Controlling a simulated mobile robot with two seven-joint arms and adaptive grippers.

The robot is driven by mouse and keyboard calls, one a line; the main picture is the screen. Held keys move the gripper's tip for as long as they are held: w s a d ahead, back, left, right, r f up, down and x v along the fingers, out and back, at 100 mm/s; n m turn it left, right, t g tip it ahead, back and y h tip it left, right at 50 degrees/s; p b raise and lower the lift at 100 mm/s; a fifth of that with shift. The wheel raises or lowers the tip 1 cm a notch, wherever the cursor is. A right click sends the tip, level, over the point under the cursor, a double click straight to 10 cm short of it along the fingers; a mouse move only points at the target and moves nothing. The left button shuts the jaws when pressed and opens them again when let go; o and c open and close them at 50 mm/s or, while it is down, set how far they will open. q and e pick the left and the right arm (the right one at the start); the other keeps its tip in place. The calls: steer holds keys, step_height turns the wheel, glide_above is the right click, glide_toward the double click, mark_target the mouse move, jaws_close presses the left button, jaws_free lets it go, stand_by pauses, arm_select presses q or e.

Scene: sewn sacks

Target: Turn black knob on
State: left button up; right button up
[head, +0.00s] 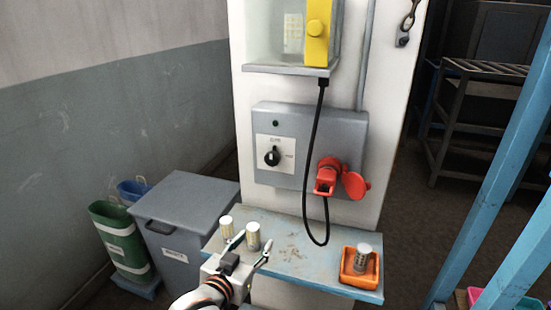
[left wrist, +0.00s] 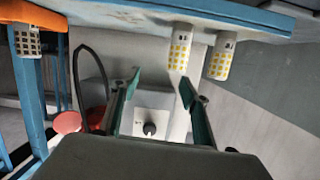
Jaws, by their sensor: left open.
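The black knob (head: 272,156) is a round dial on a white plate on the front of a grey wall box (head: 330,120). A small green light sits above it. The knob also shows in the left wrist view (left wrist: 149,130), beyond and between my fingers. My left gripper (head: 254,241) is open and empty, over the front of the blue shelf, below and in front of the box. It is well apart from the knob. Its two green-edged fingers (left wrist: 160,84) are spread in the left wrist view. My right gripper is not in view.
A red socket (head: 328,176) with an open cap sits right of the knob, and a black cable (head: 309,150) hangs past it. The blue shelf (head: 300,262) bears two patterned cylinders (head: 253,236) beside my gripper and an orange tray (head: 346,278). Bins (head: 185,215) stand left.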

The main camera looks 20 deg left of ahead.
arm_select(q)
steer(key=w+r+n+t+p, duration=0.15)
steer(key=w+r, duration=0.35)
steer(key=r, duration=0.6)
steer(key=n+t, duration=0.1)
steer(key=t, duration=0.1)
glide_toward(271, 160)
steer(key=w, duration=0.3)
steer(key=shift+g, duration=0.25)
steer(key=w, duration=0.7)
steer(key=shift+w+d+r+p, duration=0.15)
steer(key=shift+d+r+p, duration=0.05)
steer(key=shift+p, duration=0.2)
steer(key=c, duration=1.1)
